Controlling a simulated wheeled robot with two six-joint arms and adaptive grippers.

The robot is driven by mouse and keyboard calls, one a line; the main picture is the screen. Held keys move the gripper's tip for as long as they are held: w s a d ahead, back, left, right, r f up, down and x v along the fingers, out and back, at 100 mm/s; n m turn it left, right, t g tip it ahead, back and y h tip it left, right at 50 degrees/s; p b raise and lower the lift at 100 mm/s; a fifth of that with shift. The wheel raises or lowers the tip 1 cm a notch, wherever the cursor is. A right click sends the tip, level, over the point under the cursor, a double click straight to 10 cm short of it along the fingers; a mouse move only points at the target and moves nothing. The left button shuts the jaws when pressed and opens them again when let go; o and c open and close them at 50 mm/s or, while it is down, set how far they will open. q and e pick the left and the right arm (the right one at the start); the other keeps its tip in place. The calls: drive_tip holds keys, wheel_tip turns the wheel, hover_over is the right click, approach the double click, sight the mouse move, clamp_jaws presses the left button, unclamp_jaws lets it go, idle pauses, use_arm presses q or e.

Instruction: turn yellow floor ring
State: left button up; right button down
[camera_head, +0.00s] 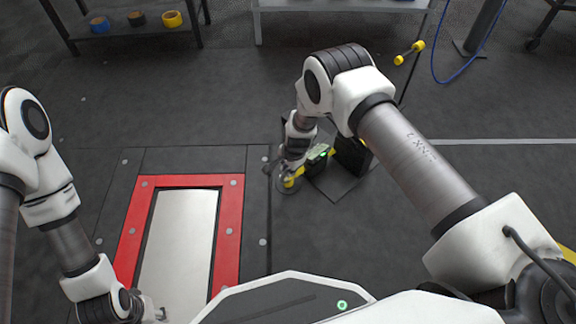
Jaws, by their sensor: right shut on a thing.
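The yellow floor ring (289,182) shows as small yellow parts above a dark round base on the floor, just right of the red-framed plate. My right gripper (293,176) reaches down from above and is shut on the ring; the fingers and wrist hide much of it. My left gripper (161,314) is at the bottom edge, low over the front of the plate, far from the ring. Its fingers are too small and cut off to tell whether they are open.
A red frame (229,230) surrounds a bright metal plate (180,240). A black box (352,155) and a small device with a green light (318,152) stand right of the ring. A yellow dumbbell-like bar (409,52) lies farther back. Shelves with tape rolls stand at the back left.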

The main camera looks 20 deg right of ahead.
drive_tip(key=c, duration=1.1)
unclamp_jaws()
drive_tip(key=shift+c, duration=0.2)
drive_tip(key=shift+r, duration=0.35)
use_arm(q)
drive_tip(key=shift+f, duration=0.55)
use_arm(e)
wheel_tip(320, 180, up, 11)
drive_tip(key=s+d, duration=0.1)
drive_tip(key=s, duration=0.1)
drive_tip(key=shift+s, duration=0.1)
use_arm(q)
drive_tip(key=shift+r, duration=0.65)
use_arm(e)
drive_tip(key=shift+r, duration=0.1)
